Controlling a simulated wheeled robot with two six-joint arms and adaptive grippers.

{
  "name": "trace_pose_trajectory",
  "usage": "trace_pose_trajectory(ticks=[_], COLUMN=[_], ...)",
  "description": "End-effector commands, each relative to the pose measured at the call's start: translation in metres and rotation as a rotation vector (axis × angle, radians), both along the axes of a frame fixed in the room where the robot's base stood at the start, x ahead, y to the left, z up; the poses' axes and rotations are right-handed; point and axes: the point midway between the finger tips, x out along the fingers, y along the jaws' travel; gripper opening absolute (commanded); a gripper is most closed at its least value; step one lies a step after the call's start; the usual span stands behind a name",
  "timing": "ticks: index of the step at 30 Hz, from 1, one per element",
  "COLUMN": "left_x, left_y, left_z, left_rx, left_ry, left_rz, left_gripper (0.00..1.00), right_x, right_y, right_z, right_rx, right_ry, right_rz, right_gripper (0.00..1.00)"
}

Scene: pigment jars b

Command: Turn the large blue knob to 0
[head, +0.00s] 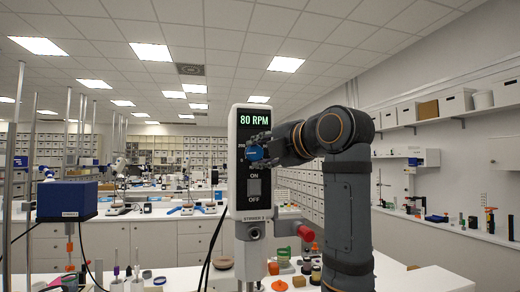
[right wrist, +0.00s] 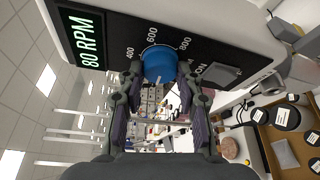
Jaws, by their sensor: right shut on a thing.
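The large blue knob (head: 254,153) is on the dark front panel of a white upright stirrer unit (head: 241,115). The unit's display (head: 254,120) reads 80 RPM. In the right wrist view the knob (right wrist: 159,64) sits between my fingertips, with the marks 400, 600 and 800 around it. The lower marks and the knob's pointer are not clear to me. My right gripper (right wrist: 159,76) is shut on the knob from its two sides; in the head view the gripper (head: 264,148) partly covers it. An ON/OFF switch (head: 254,187) is below the knob. My left gripper is not in view.
A blue stirrer box (head: 67,200) hangs on rods at the left. A red-ended clamp (head: 305,233) sticks out below the unit. Several jars (head: 315,272) stand on the bench close to my right arm. Wall shelves with white boxes (head: 458,101) are at the right.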

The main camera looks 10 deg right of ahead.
Motion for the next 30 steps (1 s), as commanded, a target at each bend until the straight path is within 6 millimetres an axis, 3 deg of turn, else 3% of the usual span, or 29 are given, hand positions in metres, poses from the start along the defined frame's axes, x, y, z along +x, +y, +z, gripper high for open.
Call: trace_pose_trajectory(ticks=[15, 30], left_x=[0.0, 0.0], left_y=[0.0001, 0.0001], left_z=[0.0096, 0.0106], left_rx=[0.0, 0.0], left_ry=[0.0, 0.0], left_rz=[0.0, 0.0], left_gripper=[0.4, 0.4], right_x=[0.0001, 0.0002], right_y=[0.0009, 0.0014], right_z=[0.0023, 0.0017], right_rx=[-0.367, -0.46], right_ry=[0.0, 0.001], right_rz=[-0.001, 0.0], right_gripper=[0.03, 0.03])
